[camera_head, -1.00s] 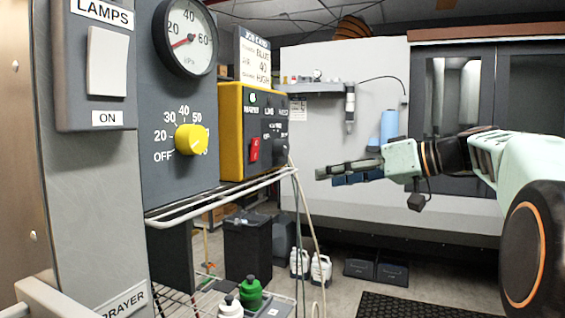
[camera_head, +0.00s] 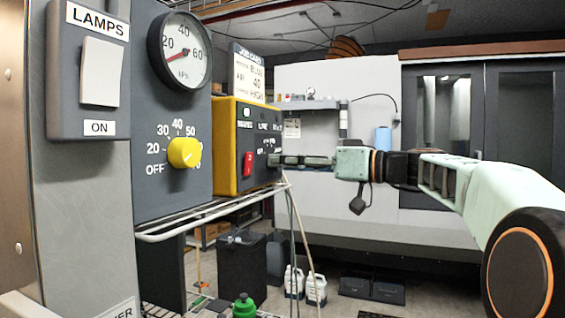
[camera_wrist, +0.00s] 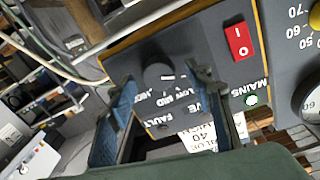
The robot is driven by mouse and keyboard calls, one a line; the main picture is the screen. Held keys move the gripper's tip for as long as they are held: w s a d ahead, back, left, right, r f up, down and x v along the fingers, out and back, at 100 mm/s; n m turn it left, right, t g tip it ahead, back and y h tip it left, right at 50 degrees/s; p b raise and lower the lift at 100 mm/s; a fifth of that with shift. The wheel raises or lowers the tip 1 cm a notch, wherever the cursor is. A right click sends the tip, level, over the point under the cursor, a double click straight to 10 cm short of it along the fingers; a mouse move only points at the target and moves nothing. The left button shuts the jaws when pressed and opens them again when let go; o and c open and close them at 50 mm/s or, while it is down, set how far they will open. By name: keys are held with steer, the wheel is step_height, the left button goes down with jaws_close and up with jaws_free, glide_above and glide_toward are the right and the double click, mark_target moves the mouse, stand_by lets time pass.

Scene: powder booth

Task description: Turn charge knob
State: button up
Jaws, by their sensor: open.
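The yellow-edged control unit (camera_head: 225,150) stands beside the grey air panel, its dark face turned to the right. The charge knob, a dark round knob (camera_wrist: 156,74), shows in the wrist view near LOW, MID and HIGH labels. I cannot clearly tell which label it points to. My gripper (camera_head: 274,160) is open at the unit's face. In the wrist view, its fingers (camera_wrist: 165,84) lie on either side of the knob; contact is not clear. In the head view the fingertips cover the knob's area.
A yellow air knob (camera_head: 184,152), a gauge (camera_head: 182,50) and a LAMPS switch (camera_head: 100,72) are at left. A job card (camera_head: 250,75) reads BLUE, 40, HIGH. A wire rack (camera_head: 210,212) runs below.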

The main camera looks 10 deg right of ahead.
steer(key=shift+w+a, duration=0.45)
steer(key=shift+a, duration=0.15)
steer(key=c, duration=1.2)
steer(key=shift+o, duration=0.2)
